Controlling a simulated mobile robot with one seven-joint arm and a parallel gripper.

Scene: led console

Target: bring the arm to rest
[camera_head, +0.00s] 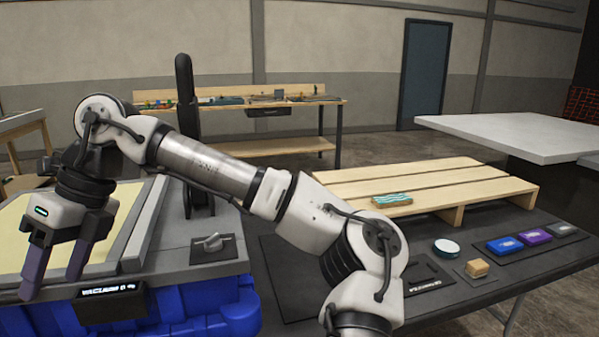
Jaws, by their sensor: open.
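My gripper (57,275) hangs at the left of the view with its two purple-grey fingers pointing down. The fingers are spread apart and nothing shows between them. It is in front of the yellowish panel (12,240) of the grey-framed machine on the left. My arm reaches across the middle of the view from the lower right to the gripper and hides part of the machine and the dark table behind it.
A grey knob (212,243) and a small display (110,290) sit on the machine, above a blue base (215,310). A wooden pallet (430,180) carries a teal-striped block (392,200). On the dark table (510,278) are a round white-topped item (446,248), a tan block (477,268) and blue, purple and dark pads (535,237).

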